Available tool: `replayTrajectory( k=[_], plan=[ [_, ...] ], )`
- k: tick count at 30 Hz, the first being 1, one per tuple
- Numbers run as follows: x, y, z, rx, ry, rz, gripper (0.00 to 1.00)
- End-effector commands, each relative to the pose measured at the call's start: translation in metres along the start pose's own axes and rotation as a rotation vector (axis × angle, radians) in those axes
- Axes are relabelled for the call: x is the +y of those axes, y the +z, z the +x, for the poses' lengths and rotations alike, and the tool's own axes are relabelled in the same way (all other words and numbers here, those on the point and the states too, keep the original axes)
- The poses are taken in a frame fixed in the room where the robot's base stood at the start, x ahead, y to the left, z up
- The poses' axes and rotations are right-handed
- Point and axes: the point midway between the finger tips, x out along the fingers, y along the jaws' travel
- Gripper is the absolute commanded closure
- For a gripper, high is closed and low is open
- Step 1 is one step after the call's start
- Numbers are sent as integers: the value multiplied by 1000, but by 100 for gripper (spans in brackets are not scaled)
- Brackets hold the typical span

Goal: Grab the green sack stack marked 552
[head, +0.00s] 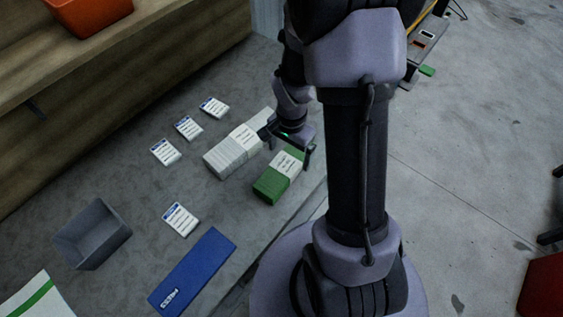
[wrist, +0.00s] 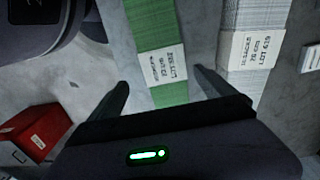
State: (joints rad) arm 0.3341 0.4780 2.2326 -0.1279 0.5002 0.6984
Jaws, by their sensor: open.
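The green sack stack (head: 268,186) lies near the front edge of the grey table, with a white label band around it. In the wrist view the green stack (wrist: 168,100) runs between my fingers. Its label (wrist: 164,66) shows a lot line, but I cannot read the number surely. My gripper (head: 288,146) is open over the far part of the stack, and part of it is hidden there. In the wrist view my gripper (wrist: 162,82) has one finger on each side of the green stack, apart from it, holding nothing.
A white sack stack (head: 225,158) lies close beside the green one; its label reads LOT 619 in the wrist view. Several small cards (head: 166,152), a grey bin (head: 92,235) and a blue PRESS plate (head: 192,270) are on the table. A red box (wrist: 40,133) is at lower left.

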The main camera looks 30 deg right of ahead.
Motion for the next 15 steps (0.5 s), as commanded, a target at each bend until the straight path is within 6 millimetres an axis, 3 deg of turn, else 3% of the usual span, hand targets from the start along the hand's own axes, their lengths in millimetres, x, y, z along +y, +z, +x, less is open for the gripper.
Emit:
replayTrajectory(
  k=[1, 8, 15],
  plan=[
    [0, 0, 13, -1, 1, -1, 6],
    [-3, 2, 34, 0, 0, -1, 6],
    [-8, 6, 75, 0, 0, -1, 6]
  ],
)
